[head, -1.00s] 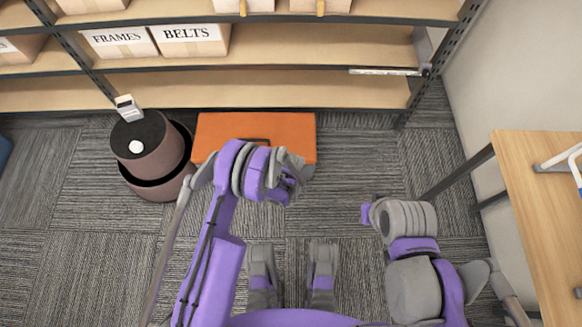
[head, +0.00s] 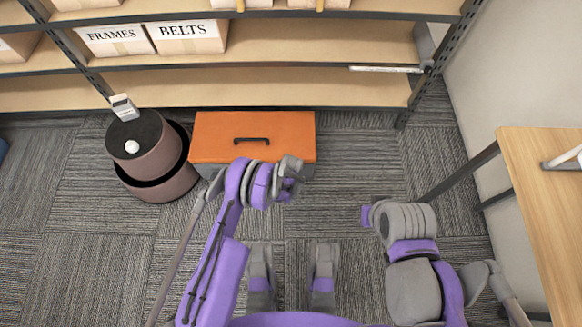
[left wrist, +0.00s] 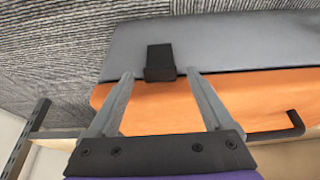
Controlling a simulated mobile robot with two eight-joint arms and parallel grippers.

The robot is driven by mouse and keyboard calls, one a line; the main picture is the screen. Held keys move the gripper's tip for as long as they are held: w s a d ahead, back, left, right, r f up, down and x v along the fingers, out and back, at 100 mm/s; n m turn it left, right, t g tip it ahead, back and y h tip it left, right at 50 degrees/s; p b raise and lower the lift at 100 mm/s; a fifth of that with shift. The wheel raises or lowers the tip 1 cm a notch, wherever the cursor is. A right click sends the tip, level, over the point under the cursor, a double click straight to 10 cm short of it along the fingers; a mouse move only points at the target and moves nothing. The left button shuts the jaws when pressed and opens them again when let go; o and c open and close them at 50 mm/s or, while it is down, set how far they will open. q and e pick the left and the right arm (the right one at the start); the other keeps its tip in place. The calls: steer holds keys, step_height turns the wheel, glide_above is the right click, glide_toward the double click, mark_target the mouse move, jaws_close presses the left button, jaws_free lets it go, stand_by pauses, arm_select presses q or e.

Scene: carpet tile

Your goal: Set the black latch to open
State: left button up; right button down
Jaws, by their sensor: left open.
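An orange-lidded toolbox (head: 212,138) with a grey body stands on the carpet in front of the shelf, its lid down. In the left wrist view, the black latch (left wrist: 160,62) sits on the grey front (left wrist: 215,45) and reaches the edge of the orange lid. I cannot tell its setting. My left gripper (left wrist: 158,74) is open, its two fingers apart with the latch between their tips in the picture; no contact is clear. In the head view my left gripper (head: 290,178) is at the box's front right and the latch is hidden. My right gripper's fingers do not show clearly.
A black handle (head: 252,141) is on the lid. A round brown bin (head: 150,170) stands left of the box, with a small grey-white device (head: 124,107) on it. The shelf (head: 250,88) is behind, a wooden table (head: 545,190) at right. Carpet right of the box is clear.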

arm_select(q)
jaws_close()
stand_by(0.3)
